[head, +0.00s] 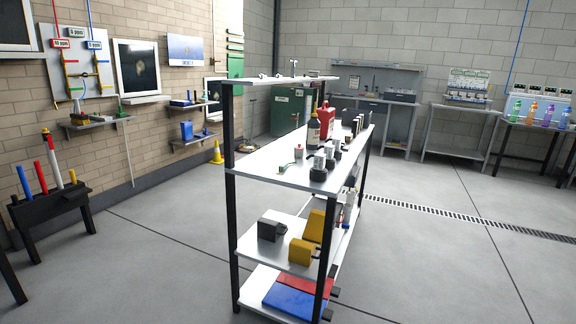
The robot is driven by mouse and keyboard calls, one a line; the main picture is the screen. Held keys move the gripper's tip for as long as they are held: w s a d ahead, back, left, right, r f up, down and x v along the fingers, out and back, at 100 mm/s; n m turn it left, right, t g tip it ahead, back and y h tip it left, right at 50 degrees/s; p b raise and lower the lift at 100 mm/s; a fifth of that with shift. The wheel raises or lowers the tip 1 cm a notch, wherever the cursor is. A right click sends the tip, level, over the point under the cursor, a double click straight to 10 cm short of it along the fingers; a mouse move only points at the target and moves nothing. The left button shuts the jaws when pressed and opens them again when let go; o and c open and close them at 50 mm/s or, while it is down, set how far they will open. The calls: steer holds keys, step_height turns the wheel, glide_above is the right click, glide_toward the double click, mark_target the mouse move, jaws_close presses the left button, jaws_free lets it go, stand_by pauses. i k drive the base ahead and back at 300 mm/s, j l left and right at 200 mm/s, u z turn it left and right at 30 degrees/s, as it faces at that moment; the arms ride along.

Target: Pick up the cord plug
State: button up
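I cannot pick out the cord plug for certain. A small green item (286,166) with a thin curled shape lies at the near left of the upper shelf (262,169) of a rack. It is too small to identify. Several dark-based pieces with pale tops (319,166) stand to its right on the same shelf. My gripper is not in view, and no held thing shows.
The black-posted rack (229,130) stands mid-floor. Its lower shelves hold black and yellow blocks (301,251) and red and blue flat items. A red jug (327,121) stands farther back. Benches line the back wall.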

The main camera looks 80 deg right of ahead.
mark_target(319, 167)
steer(key=z, duration=1.85)
steer(key=i+z, duration=0.15)
steer(key=i, duration=0.3)
steer(key=i+j+z, duration=0.15)
steer(key=i, duration=0.25)
steer(key=i+j+z, duration=0.15)
steer(key=i, duration=0.3)
